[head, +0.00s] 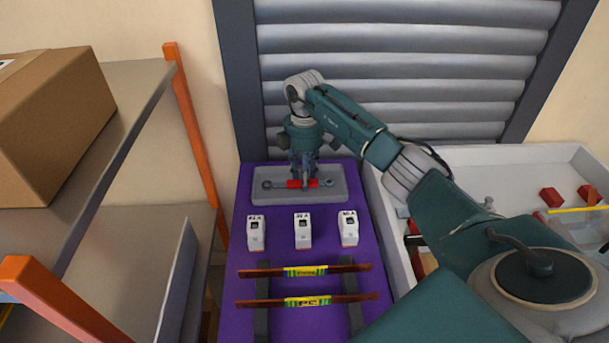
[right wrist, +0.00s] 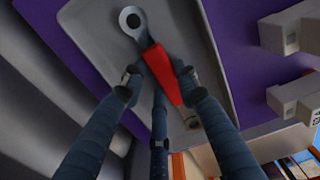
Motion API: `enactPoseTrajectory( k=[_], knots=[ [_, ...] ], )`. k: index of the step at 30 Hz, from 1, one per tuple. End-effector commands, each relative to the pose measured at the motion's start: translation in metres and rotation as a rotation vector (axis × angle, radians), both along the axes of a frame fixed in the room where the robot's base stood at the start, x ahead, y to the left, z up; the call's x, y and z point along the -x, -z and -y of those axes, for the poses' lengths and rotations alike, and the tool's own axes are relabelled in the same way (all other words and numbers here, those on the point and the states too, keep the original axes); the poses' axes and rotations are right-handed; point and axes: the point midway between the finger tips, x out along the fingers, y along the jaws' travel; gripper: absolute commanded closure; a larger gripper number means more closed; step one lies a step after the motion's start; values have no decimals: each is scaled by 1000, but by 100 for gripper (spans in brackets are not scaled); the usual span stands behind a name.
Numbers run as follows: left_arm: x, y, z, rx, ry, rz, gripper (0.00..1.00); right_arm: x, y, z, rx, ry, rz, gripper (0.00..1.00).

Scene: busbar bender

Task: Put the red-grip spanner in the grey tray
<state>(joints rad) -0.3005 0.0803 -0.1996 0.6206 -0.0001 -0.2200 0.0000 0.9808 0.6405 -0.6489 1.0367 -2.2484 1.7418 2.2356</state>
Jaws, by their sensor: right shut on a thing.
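The red-grip spanner (head: 270,184) lies lengthwise over the grey tray (head: 308,199) at the back of the purple bench top, within the tray's outline. My right gripper (head: 304,183) points down with its fingers around the red grip and is shut on it. In the right wrist view the spanner's ring end (right wrist: 131,20) and red grip (right wrist: 160,72) show between the fingers, above the tray floor (right wrist: 188,25). I cannot tell whether the spanner rests fully on the floor. My left gripper is not in view.
Three white breakers (head: 303,230) stand in a row in front of the tray. Nearer, two copper bars (head: 335,269) with yellow-green labels lie across dark rails (head: 262,288). A shelf with a cardboard box (head: 50,120) is left; a white bin (head: 470,157) is right.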

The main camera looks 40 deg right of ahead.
Motion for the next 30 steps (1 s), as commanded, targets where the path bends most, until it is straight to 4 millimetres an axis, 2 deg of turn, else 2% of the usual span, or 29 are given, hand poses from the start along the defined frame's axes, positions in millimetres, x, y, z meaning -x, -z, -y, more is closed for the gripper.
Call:
enactPoseTrajectory(
  k=[5,6,9,20,23,30],
  knots=[
    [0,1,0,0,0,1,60,0,3,0,0,0,0,100],
    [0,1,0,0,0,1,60,0,4,0,0,0,0,68],
    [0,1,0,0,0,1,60,0,3,0,0,0,0,51],
    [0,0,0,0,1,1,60,0,-2,0,1,0,1,51],
    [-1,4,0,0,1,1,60,-1,-14,1,1,0,4,51],
    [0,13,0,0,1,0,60,-2,-66,1,1,0,6,51]
  ],
)
